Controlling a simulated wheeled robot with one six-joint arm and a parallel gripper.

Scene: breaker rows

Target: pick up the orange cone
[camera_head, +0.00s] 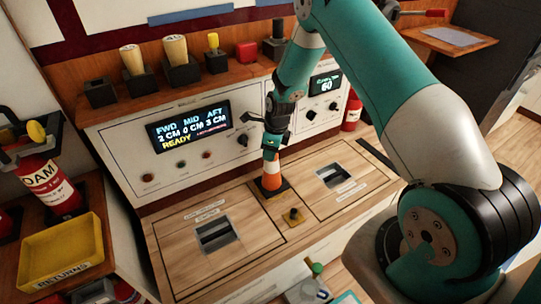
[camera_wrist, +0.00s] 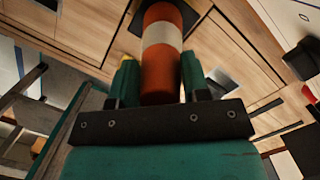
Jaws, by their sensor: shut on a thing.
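The orange cone (camera_head: 270,177) has a white band and a dark square base. In the head view it stands upright at the back middle of the wooden counter, between two slotted panels. My gripper (camera_head: 271,147) is over it from above, with its fingers at the cone's upper part. In the wrist view the cone (camera_wrist: 161,55) lies between the two green fingers of my gripper (camera_wrist: 158,78), which are shut on it. The cone's tip is hidden by the gripper in the head view. I cannot tell whether its base touches the counter.
The control panel (camera_head: 170,160) with a lit display rises close behind. A yellow tray (camera_head: 62,252) and a red extinguisher (camera_head: 45,185) are at the left. The wooden counter (camera_head: 175,235) is mostly clear.

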